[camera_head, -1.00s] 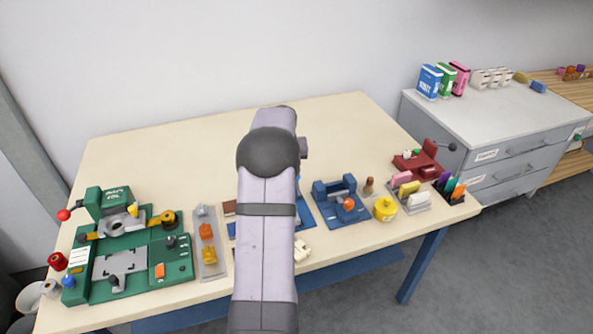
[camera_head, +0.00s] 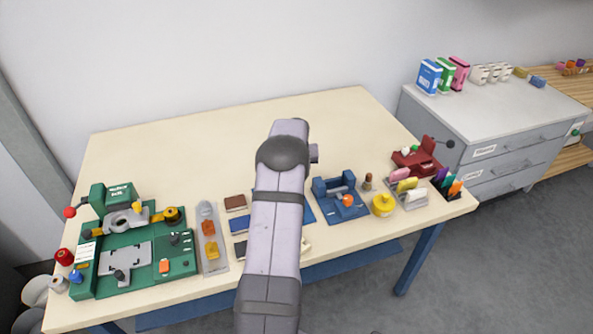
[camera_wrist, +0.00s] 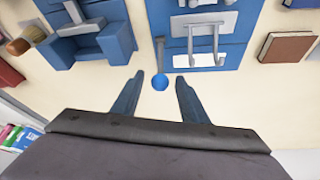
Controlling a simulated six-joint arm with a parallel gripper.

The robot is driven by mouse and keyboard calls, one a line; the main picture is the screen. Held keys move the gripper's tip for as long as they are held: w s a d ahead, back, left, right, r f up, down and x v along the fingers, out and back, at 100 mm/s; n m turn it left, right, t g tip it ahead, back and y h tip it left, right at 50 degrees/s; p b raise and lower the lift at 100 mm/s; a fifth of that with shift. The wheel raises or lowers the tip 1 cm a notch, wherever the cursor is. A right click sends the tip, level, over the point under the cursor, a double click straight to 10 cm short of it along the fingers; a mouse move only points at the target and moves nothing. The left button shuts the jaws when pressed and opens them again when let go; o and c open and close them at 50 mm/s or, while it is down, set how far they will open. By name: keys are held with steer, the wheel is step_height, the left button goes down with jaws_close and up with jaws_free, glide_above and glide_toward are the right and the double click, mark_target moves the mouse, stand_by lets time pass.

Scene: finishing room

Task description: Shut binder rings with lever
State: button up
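The blue ring binder (camera_wrist: 238,52) lies flat on the table, with metal rings (camera_wrist: 205,45) on a grey plate along its middle. It is cut off by the top of the wrist view. A short lever with a blue ball knob (camera_wrist: 160,83) sticks out from the binder's edge. My gripper (camera_wrist: 160,78) is open, with its fingers apart on either side of the knob; I see gaps on both sides. In the head view my arm hides the gripper and most of the binder; a blue strip (camera_head: 309,213) shows beside the arm.
A blue bench tool (camera_head: 341,203) with an orange knob stands right of the binder; it also shows in the wrist view (camera_wrist: 88,38). Brown (camera_head: 236,203) and blue notebooks lie left. A green machine (camera_head: 130,255) fills the left end. The table's back half is clear.

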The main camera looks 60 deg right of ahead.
steer(key=shift+w+d+f, duration=0.1)
steer(key=shift+d+f, duration=0.1)
steer(key=shift+f, duration=0.35)
jaws_close()
